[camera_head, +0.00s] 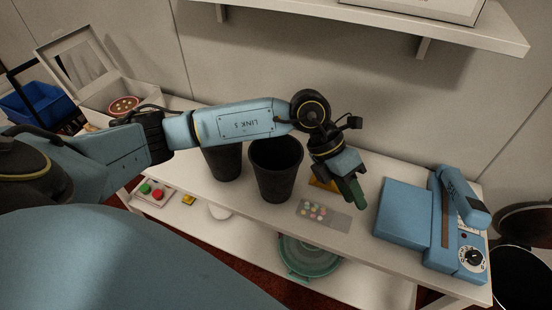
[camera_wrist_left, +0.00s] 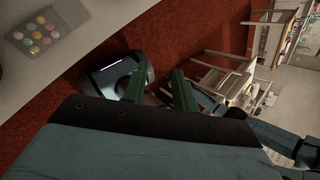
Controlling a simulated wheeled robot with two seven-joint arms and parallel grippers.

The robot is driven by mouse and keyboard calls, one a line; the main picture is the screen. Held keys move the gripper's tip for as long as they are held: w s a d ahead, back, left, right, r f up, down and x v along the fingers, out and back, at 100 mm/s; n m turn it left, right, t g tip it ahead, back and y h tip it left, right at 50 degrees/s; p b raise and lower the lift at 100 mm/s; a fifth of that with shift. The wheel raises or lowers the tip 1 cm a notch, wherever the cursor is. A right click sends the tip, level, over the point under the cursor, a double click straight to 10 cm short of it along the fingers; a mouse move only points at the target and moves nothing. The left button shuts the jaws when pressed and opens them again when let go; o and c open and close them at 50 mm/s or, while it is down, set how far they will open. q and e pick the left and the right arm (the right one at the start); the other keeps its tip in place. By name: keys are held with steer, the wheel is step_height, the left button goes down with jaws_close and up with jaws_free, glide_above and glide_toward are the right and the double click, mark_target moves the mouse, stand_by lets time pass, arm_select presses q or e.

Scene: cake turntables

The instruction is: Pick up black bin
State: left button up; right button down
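Two black bins stand upright on the white table in the head view. The nearer one (camera_head: 276,172) shows its open top and is empty as far as I can see. The other (camera_head: 223,163) is to its left, with its upper part hidden behind my left arm. My left gripper (camera_head: 356,192) is to the right of both bins, above the table and apart from them, pointing down and to the right. In the left wrist view its two green fingers (camera_wrist_left: 156,82) stand apart with nothing between them. My right gripper is not in view.
A tray of coloured pieces (camera_head: 322,215) lies right of the nearer bin. A blue machine (camera_head: 405,212) stands at the table's right. A shelf (camera_head: 440,25) juts from the wall above. A green round container (camera_head: 310,255) sits on the lower shelf. A blue crate (camera_head: 38,103) is far left.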

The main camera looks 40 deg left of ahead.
arm_select(q)
steer(key=w+a+y, duration=0.3)
steer(key=a+y, duration=0.6)
steer(key=a, duration=0.8)
glide_above(288, 178)
steer(key=shift+n+t, duration=0.3)
steer(key=shift+n, duration=0.1)
steer(key=f, duration=0.6)
steer(key=shift+s+p, duration=0.35)
steer(key=shift+w+f+p, duration=0.2)
steer(key=shift+f, duration=1.3)
steer(key=shift+w+f+p, duration=0.15)
steer(key=shift+f+p, duration=0.05)
steer(key=shift+f, duration=1.3)
steer(key=shift+c, duration=0.3)
jaws_close()
